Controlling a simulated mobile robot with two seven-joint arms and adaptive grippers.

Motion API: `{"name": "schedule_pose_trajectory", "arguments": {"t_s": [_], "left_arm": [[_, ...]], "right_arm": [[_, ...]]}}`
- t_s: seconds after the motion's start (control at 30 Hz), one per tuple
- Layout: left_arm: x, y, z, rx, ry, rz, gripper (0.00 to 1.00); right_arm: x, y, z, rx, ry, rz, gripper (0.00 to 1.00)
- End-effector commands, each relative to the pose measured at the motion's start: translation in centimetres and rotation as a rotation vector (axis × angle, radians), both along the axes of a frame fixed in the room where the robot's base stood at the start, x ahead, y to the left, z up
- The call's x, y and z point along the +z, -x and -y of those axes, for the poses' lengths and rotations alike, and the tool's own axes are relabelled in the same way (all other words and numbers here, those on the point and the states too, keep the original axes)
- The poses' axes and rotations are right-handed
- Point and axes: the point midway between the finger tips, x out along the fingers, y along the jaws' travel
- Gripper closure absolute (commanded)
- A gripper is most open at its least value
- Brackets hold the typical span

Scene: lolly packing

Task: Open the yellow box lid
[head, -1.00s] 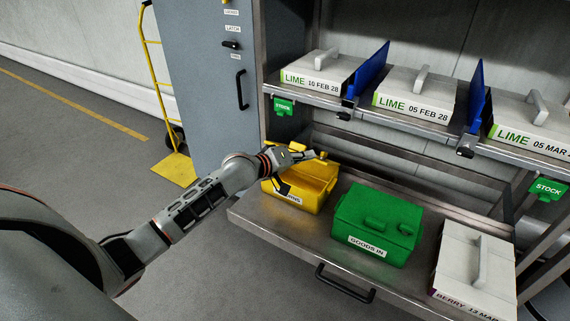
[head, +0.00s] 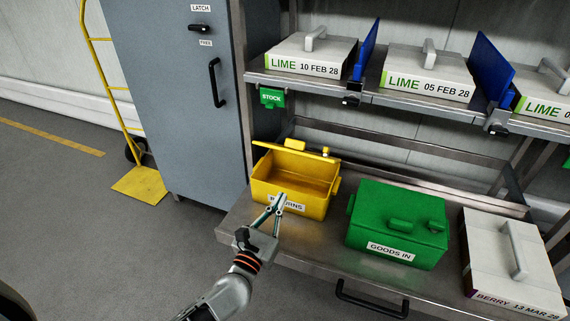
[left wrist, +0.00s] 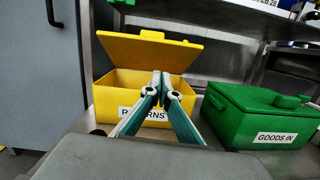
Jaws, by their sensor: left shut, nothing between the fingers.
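The yellow box (head: 290,196) stands on the bench's steel top, with a partly covered label on its front that seems to read RETURNS. Its lid (head: 297,152) is up and tilted back at the rear, and the inside shows; what I see of it looks empty. The lid (left wrist: 150,52) also stands raised behind the box (left wrist: 105,100) in the left wrist view. My left gripper (head: 281,198) is shut and empty in front of the box's front wall, and hides part of the label. In the left wrist view its fingertips (left wrist: 160,78) meet before the box. My right gripper is out of view.
A closed green GOODS IN box (head: 398,222) stands right of the yellow box. A white BERRY carton (head: 490,265) is at the far right. A shelf (head: 300,83) with LIME cartons hangs above and behind. A grey cabinet (head: 185,100) stands at the left.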

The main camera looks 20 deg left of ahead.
Motion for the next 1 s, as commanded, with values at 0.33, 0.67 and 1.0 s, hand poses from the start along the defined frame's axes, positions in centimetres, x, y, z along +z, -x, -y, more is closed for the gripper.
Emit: {"name": "schedule_pose_trajectory", "arguments": {"t_s": [0.33,0.67,1.0], "left_arm": [[-0.1,-1.8,-0.2,0.021,0.078,-0.004,1.0],[0.6,-8.2,0.1,0.02,0.074,-0.006,1.0],[3.9,-11.5,0.2,0.02,0.072,-0.003,1.0]], "right_arm": [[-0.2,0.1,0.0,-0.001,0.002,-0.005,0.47],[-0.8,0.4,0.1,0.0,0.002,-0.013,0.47],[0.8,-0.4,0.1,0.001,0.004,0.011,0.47]]}}
